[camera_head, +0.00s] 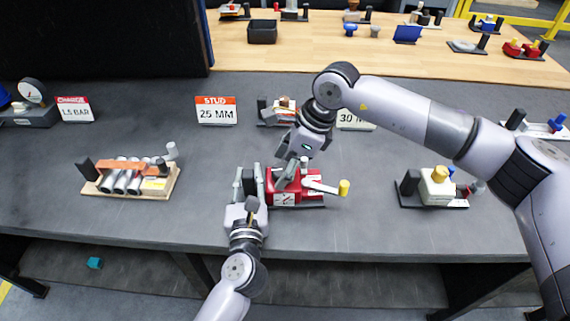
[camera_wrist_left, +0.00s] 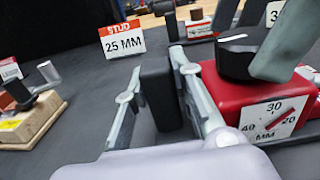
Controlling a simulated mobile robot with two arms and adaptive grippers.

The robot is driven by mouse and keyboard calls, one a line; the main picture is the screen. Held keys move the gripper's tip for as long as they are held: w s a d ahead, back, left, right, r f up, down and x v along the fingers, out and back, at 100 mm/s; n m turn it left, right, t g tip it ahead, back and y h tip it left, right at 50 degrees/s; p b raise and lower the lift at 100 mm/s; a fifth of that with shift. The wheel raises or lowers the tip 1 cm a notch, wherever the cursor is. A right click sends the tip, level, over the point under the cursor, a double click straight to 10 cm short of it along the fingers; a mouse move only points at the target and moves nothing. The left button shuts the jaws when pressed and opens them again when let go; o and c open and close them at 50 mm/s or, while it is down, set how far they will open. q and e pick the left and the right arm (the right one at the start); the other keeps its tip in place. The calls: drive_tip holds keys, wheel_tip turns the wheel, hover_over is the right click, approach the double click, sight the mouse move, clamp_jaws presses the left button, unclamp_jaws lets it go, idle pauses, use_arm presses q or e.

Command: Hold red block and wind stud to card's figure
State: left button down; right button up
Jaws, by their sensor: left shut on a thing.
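The red block (camera_head: 284,200) stands on the dark bench near its front edge, with a white dial on its front face. In the left wrist view, the dial (camera_wrist_left: 272,118) reads 40, 30, 20 MM, and its red pointer lies between 30 and 20. The card (camera_head: 216,112) reads STUD 25 MM. My left gripper (camera_head: 252,178) is shut on the black upright (camera_wrist_left: 160,92) at the block's left end. My right gripper (camera_head: 288,172) is over the block, at a black knob (camera_wrist_left: 238,52) with a white mark. Its fingers' closure is unclear.
A white lever with a yellow tip (camera_head: 344,188) sticks out right of the block. A wooden tray with rollers (camera_head: 130,180) stands left, and a cream block unit (camera_head: 437,187) right. A 30 M... card (camera_head: 354,121) is partly hidden behind my right arm.

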drive_tip(key=c, duration=1.1)
drive_tip(key=shift+m, duration=0.4)
drive_tip(key=o, duration=1.1)
drive_tip(key=shift+o, duration=0.2)
drive_tip(key=shift+r, duration=0.1)
drive_tip(key=v, duration=1.1)
drive_tip(key=shift+s+d+r, duration=0.2)
drive_tip(key=shift+s+r, duration=0.05)
drive_tip(key=shift+r, duration=0.1)
use_arm(q)
drive_tip(key=c, duration=1.3)
unclamp_jaws()
